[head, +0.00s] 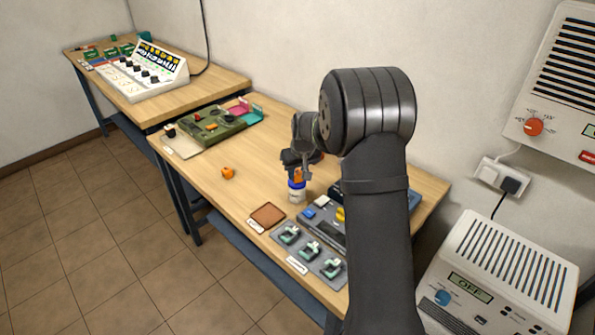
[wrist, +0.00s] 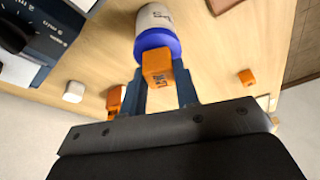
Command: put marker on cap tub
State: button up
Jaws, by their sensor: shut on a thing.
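My gripper (head: 297,172) is over the right-hand table, pointing down, with its fingers closed around an orange marker (wrist: 158,69), a small block. The marker shows in the head view (head: 298,176) too. The cap tub (head: 296,192), white with a blue lid, stands upright on the table directly below the gripper. The wrist view shows the tub (wrist: 156,22) just beyond the marker, whose end overlaps the blue lid. I cannot tell whether marker and lid touch.
Another orange piece (head: 228,173) lies left of the tub, and one more (wrist: 115,99) shows beside a finger. A brown pad (head: 268,214) and a grey tray with several clips (head: 311,250) lie in front. A green device (head: 213,125) stands farther back. Bare wood lies left of the tub.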

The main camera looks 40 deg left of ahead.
jog(key=shift+f, duration=0.15)
jog(key=o, duration=0.9)
jog(key=shift+o, duration=0.2)
jog(key=v, duration=1.2)
jog(key=shift+r, duration=0.2)
jog(key=shift+f, duration=0.15)
